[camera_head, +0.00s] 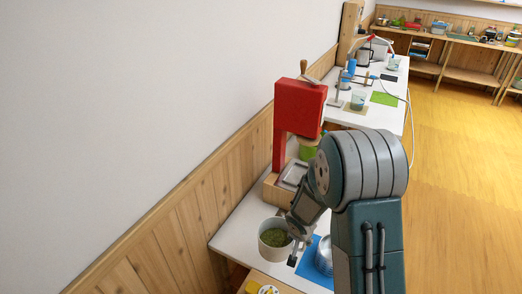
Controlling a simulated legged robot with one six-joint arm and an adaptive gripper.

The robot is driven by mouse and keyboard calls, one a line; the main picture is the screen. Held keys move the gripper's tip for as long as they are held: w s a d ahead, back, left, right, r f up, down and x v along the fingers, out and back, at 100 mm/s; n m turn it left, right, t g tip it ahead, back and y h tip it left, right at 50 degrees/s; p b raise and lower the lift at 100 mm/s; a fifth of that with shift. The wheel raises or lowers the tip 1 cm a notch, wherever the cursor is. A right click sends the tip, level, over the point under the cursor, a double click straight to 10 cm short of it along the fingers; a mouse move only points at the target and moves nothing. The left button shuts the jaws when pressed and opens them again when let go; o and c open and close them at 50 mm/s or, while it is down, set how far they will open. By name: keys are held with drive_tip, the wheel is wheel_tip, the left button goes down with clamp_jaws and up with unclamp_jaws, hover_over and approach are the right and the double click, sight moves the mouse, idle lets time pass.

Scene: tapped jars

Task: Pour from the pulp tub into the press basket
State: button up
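The pulp tub (264,249) is a round whitish tub with green pulp inside, standing upright on the white worktop. My gripper (292,246) is low at the tub's right rim, partly hidden by my own arm. I cannot tell whether it touches the tub or whether its fingers are open or shut. The red press (297,108) stands behind the tub on a wooden base. A green container (307,153), which looks like the press basket, shows below the press head, partly hidden by my arm. A pale metal tray (293,172) lies on the base.
A blue mat (314,275) with stacked metal bowls (323,256) lies right of the tub, partly behind my arm. A wooden box (262,279) is at the near edge. The wall is close on the left. A farther table (371,113) holds jars and a green mat (384,99).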

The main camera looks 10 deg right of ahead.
drive_tip(key=shift+w+r, duration=0.1)
drive_tip(key=shift+w+a+r+n, duration=0.3)
drive_tip(key=shift+w+r+n, duration=0.3)
drive_tip(key=shift+n, duration=0.3)
drive_tip(key=shift+w+a+r+n+y, duration=0.35)
drive_tip(key=shift+w+a+r+n, duration=0.2)
drive_tip(key=shift+n, duration=0.2)
drive_tip(key=shift+w+a+r+n+y, duration=0.4)
drive_tip(key=shift+w+r+n, duration=0.15)
drive_tip(key=shift+n, duration=0.2)
drive_tip(key=shift+d, duration=0.1)
